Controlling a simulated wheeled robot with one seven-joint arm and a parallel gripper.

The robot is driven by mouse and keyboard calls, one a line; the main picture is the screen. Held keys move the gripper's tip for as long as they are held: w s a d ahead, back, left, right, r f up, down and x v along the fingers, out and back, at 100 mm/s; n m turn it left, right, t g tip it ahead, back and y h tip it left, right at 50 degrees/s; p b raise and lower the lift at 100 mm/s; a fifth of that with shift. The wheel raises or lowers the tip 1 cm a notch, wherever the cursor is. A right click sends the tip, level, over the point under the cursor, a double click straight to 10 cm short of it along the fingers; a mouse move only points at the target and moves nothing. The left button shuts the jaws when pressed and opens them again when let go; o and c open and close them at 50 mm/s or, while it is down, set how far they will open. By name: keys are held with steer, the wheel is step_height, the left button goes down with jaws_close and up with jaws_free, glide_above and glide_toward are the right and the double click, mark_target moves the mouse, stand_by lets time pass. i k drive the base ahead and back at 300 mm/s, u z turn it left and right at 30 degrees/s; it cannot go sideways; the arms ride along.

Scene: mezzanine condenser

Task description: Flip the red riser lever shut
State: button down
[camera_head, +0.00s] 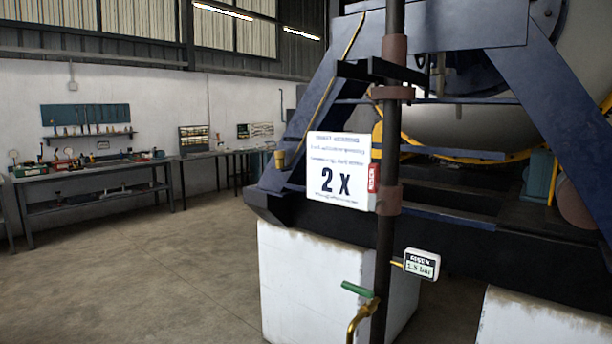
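A dark vertical riser pipe (388,240) with rust-brown collars stands right of centre. A narrow red piece (373,179) with pale lettering is beside the pipe, at the right edge of a white sign (341,171) reading "2 X". I cannot tell whether it is a lever or a tag. Low on the pipe, a brass tap (362,318) carries a green lever (358,289), tilted slightly down to the right. No other lever that is clearly red shows. A small gauge display (421,264) sticks out right of the pipe; its reading looks like 1.8 bar. My gripper is not in view.
A white block (300,275) stands behind the pipe under a dark blue machine frame (300,130). Another pale block (545,318) is at the lower right. Workbenches (92,171) with tools line the far left wall. The concrete floor (165,265) at left is clear.

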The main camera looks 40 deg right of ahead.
mark_target(374, 168)
steer(key=z, duration=0.1)
steer(key=i, duration=0.85)
steer(key=z, duration=0.3)
